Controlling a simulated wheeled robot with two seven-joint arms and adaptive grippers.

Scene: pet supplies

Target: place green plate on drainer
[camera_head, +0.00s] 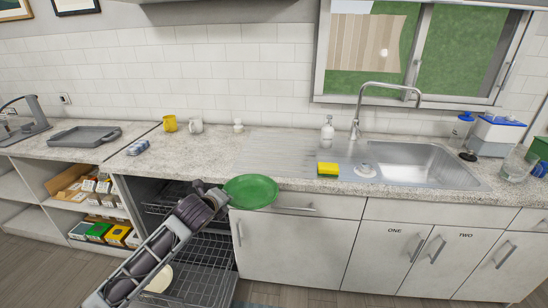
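The green plate (251,191) is in front of the counter's front edge, roughly level with the countertop and tilted a little. My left gripper (221,197) is at the plate's left rim and appears shut on it; the fingertips are small and partly hidden. The plate hangs clear of any support below. The drainer (280,152) is the ridged metal board on the counter left of the sink, behind and above the plate in the view. Its surface is mostly bare. My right gripper is not in view.
A yellow sponge (327,169) and a soap bottle (327,132) stand between drainer and sink (420,163). Below my arm the dishwasher (205,265) is open with its racks out; a pale plate (158,278) lies there. Yellow (170,123) and white (196,125) mugs stand at the back left.

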